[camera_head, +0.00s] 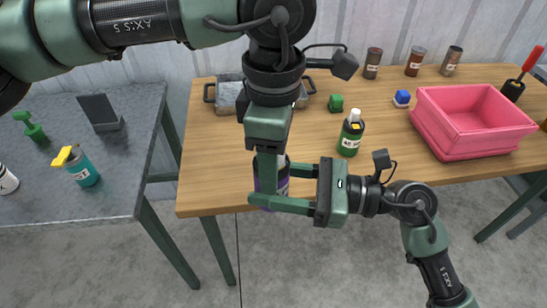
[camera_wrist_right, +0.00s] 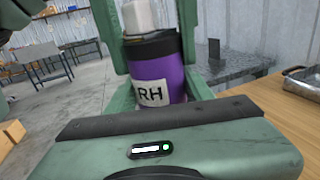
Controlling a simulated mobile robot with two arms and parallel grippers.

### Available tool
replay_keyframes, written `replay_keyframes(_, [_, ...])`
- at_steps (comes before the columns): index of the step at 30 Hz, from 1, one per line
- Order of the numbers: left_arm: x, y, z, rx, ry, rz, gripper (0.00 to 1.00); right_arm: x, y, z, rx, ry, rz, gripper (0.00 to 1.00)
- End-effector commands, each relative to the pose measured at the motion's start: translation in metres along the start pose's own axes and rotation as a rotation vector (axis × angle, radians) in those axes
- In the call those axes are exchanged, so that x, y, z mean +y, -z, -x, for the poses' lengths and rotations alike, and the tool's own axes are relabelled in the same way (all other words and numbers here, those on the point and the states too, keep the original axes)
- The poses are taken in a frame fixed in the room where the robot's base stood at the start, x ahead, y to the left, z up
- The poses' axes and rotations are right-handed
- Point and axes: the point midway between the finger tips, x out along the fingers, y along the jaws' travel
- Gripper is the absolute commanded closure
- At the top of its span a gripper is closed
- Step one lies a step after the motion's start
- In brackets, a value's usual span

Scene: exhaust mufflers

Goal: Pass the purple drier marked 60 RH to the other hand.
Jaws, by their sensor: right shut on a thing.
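The purple drier (camera_head: 279,187) has a dark top band, a white upper part and a white label; "RH" is readable in the right wrist view (camera_wrist_right: 175,77). My right gripper (camera_head: 268,184) comes in from the right and is shut on it, one finger on each side, at the wooden table's front edge. My left gripper (camera_head: 268,160) points down from above, its fingers overlapping the drier's upper part in the head view.
A grey table (camera_head: 120,190) with bottles stands left, across a floor gap.

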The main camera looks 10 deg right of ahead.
Motion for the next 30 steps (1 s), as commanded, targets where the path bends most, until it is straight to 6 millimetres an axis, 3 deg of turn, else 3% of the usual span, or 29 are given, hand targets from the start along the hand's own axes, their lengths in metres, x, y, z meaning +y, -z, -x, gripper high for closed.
replay_keyframes(1, [0.001, 0.0, 0.0, 0.0, -0.002, 0.001, 0.89, 0.001, 0.0, 0.0, 0.0, -0.003, 0.001, 0.94])
replay_keyframes(2, [0.001, 0.0, 0.001, 0.0, -0.002, 0.001, 0.94, 0.001, -0.001, 0.0, 0.0, -0.003, 0.001, 0.45])
replay_keyframes(4, [0.001, 0.0, 0.001, 0.0, -0.003, 0.001, 0.94, 0.001, 0.0, 0.0, 0.0, -0.003, 0.001, 0.26])
replay_keyframes(5, [0.001, 0.0, 0.001, 0.0, -0.003, 0.001, 0.94, 0.001, 0.0, 0.0, 0.0, -0.003, 0.001, 0.23])
replay_keyframes(17, [0.001, 0.0, 0.001, 0.0, -0.002, 0.001, 0.94, 0.0, 0.001, 0.006, 0.003, -0.001, -0.001, 0.23])
replay_keyframes(30, [0.001, 0.0, 0.001, 0.0, -0.002, 0.001, 0.94, 0.0, 0.001, 0.09, 0.004, 0.0, -0.003, 0.23])
